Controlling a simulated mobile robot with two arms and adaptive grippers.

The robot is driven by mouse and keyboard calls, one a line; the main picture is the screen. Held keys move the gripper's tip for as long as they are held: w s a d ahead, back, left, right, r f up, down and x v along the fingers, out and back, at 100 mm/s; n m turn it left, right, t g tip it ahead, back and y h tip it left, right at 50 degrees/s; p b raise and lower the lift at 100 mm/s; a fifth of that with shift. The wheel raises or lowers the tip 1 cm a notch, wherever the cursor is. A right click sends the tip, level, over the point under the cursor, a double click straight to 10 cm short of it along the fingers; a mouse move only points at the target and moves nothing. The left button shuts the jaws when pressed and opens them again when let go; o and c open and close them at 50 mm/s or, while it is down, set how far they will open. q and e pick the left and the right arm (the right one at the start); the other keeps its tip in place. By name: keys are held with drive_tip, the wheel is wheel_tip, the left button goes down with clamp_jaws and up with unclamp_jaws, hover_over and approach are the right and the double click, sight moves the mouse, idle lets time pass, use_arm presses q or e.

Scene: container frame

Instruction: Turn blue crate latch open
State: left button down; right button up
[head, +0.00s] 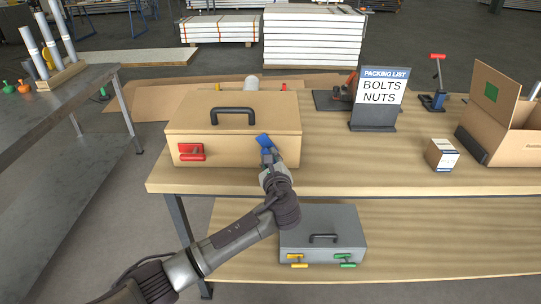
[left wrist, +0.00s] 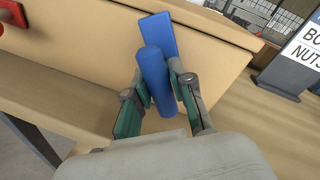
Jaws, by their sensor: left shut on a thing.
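The tan crate (head: 235,150) with a black top handle sits at the left end of the wooden table. Its blue latch (head: 264,140) is on the right of the front face and is tilted. In the left wrist view the blue latch (left wrist: 158,28) shows a flat plate and a round blue grip in front of it. My left gripper (head: 268,157) is shut on that grip, with one finger on each side (left wrist: 158,92). A red latch (head: 191,152) is on the left of the same face. My right gripper is not in view.
A packing list sign (head: 378,98) stands right of the crate, with a small box (head: 441,155) and an open carton (head: 505,125) farther right. A grey case (head: 322,235) is on the lower shelf.

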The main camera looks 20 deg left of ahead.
use_arm(q)
drive_tip(key=n+h, duration=0.1)
drive_tip(key=n, duration=0.4)
drive_tip(key=shift+a+f+p, duration=0.1)
drive_tip(key=shift+f+p, duration=0.05)
drive_tip(key=shift+p, duration=0.2)
drive_tip(key=n+h, duration=0.1)
drive_tip(key=n, duration=0.3)
drive_tip(key=shift+f+h, duration=0.15)
drive_tip(key=shift+h, duration=0.25)
drive_tip(key=shift+n, duration=0.4)
drive_tip(key=c, duration=1)
unclamp_jaws()
drive_tip(key=shift+s, duration=0.15)
drive_tip(key=v, duration=1.1)
drive_tip(key=shift+s+r, duration=0.25)
drive_tip(key=shift+s, duration=0.1)
